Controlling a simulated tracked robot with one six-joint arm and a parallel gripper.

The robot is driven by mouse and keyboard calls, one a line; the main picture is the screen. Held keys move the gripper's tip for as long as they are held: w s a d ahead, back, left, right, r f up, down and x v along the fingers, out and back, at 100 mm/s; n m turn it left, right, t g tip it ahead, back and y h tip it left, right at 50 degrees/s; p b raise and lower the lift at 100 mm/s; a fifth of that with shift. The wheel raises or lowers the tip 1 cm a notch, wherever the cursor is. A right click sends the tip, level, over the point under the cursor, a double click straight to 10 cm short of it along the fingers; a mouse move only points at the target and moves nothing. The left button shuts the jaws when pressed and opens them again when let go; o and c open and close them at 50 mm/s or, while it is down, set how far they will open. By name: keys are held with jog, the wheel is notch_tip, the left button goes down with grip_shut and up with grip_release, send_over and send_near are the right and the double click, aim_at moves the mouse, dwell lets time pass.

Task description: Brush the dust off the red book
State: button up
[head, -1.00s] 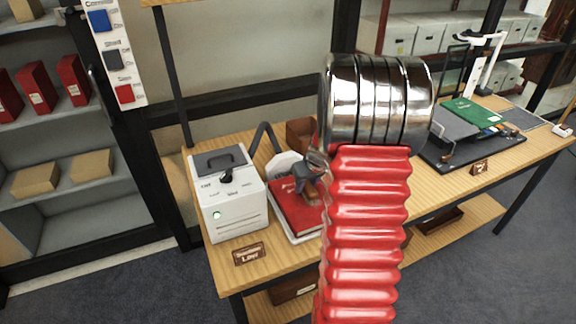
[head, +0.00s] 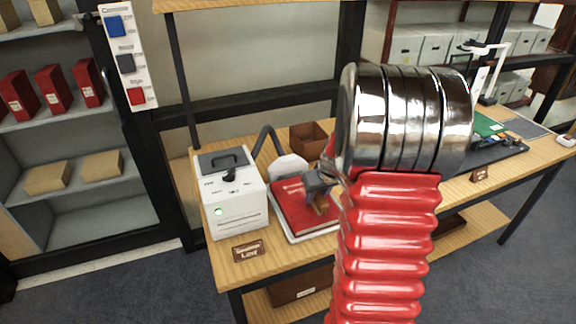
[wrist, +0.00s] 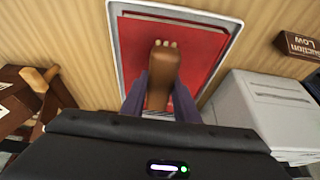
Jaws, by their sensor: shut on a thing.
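The red book (head: 290,204) lies flat in a shallow white tray (head: 306,238) on the wooden table. In the wrist view, the red book (wrist: 202,38) fills the white tray (wrist: 112,35). My gripper (head: 318,192) is over the book, its jaws shut on a brown wooden brush. In the wrist view, my gripper (wrist: 160,98) holds the brush (wrist: 164,68) between dark fingers, its pale tip over the book's cover. I cannot tell whether the tip touches the cover. My red arm hides the book's right part in the head view.
A white suction unit (head: 234,203) with a dark hose and pale nozzle (head: 290,166) stands left of the book. A brown open box (head: 308,137) is behind. A small "Low" sign (head: 248,251) sits at the front edge. A black mat (head: 490,152) lies at right.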

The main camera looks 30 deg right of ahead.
jog(key=shift+a+r, duration=0.1)
jog(key=shift+r, duration=2.7)
